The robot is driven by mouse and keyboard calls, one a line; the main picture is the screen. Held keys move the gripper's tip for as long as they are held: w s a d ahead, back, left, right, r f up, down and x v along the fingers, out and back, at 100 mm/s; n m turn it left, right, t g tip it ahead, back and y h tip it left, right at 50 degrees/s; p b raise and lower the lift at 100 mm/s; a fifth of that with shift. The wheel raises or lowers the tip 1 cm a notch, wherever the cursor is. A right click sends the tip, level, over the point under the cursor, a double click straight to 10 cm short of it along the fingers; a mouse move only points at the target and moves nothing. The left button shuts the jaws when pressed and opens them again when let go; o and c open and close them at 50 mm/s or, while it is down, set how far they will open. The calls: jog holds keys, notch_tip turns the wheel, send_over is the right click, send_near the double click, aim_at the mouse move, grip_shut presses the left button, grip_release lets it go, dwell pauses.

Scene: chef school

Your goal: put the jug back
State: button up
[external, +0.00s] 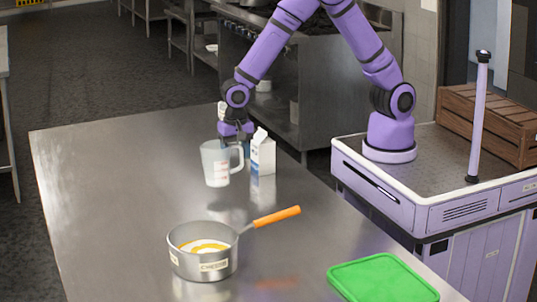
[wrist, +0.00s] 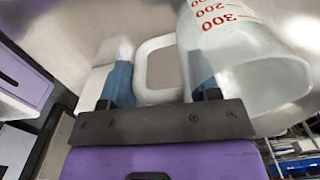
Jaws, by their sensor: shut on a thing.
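The jug (external: 215,165) is a translucent white measuring jug with red marks, upright at the far part of the steel table. My gripper (external: 237,140) is at its handle, on the jug's right side. In the wrist view, the two blue-padded fingers (wrist: 161,88) are on either side of the white handle, shut on it. The jug's body (wrist: 235,55) with red numbers fills the upper right there. I cannot tell whether the jug's base touches the table.
A milk carton (external: 262,153) stands close to the right of the jug. A saucepan (external: 203,263) with an orange handle and yellow-white contents stands nearer the front. A green board (external: 382,281) lies at the front right. The table's left side (external: 105,190) is clear.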

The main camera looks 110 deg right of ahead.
jog(key=shift+w, duration=0.6)
jog(key=shift+f, duration=1.8)
jog(key=shift+f, duration=0.15)
jog(key=o, duration=1.2)
